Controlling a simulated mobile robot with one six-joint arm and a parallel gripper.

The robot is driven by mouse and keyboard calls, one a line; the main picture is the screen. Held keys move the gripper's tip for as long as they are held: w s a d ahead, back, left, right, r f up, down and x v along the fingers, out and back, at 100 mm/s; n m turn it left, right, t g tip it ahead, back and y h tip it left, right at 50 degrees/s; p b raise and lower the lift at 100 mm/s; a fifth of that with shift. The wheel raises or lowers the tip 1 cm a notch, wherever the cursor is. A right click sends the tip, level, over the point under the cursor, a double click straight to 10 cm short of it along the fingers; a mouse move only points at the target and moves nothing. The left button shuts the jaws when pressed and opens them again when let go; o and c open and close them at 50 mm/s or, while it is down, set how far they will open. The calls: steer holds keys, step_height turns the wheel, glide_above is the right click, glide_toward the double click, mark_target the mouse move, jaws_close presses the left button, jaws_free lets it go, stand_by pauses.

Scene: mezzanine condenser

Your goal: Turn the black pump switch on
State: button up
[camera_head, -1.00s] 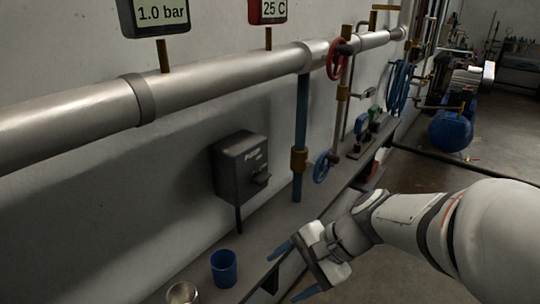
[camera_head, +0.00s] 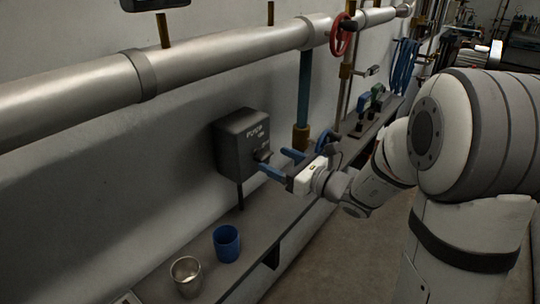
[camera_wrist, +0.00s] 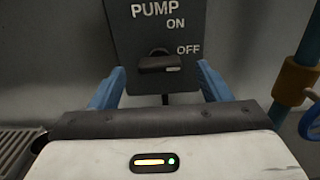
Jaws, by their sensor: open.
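The dark pump switch box (camera_head: 240,145) is fixed to the wall above the bench. In the wrist view its face (camera_wrist: 191,24) reads PUMP, with ON at the top and OFF at the right. The black switch handle (camera_wrist: 158,63) lies level, its right end towards OFF. My gripper (camera_head: 276,163) is open in front of the box. In the wrist view its blue fingers (camera_wrist: 157,86) stand on the left and right of the handle, with gaps on both sides. I cannot tell how far the tips are from the box face.
A blue cup (camera_head: 227,243) and a metal cup (camera_head: 187,276) stand on the bench (camera_head: 150,284) below left of the box. A teal vertical pipe (camera_head: 305,90) and a blue valve wheel (camera_head: 324,141) are close on the right. A large grey pipe (camera_head: 230,52) runs above.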

mark_target(269, 157)
steer(key=shift+x, duration=1.7)
steer(key=shift+s, duration=0.1)
steer(key=shift+c, duration=0.2)
steer(key=c, duration=0.9)
steer(key=shift+c, duration=0.2)
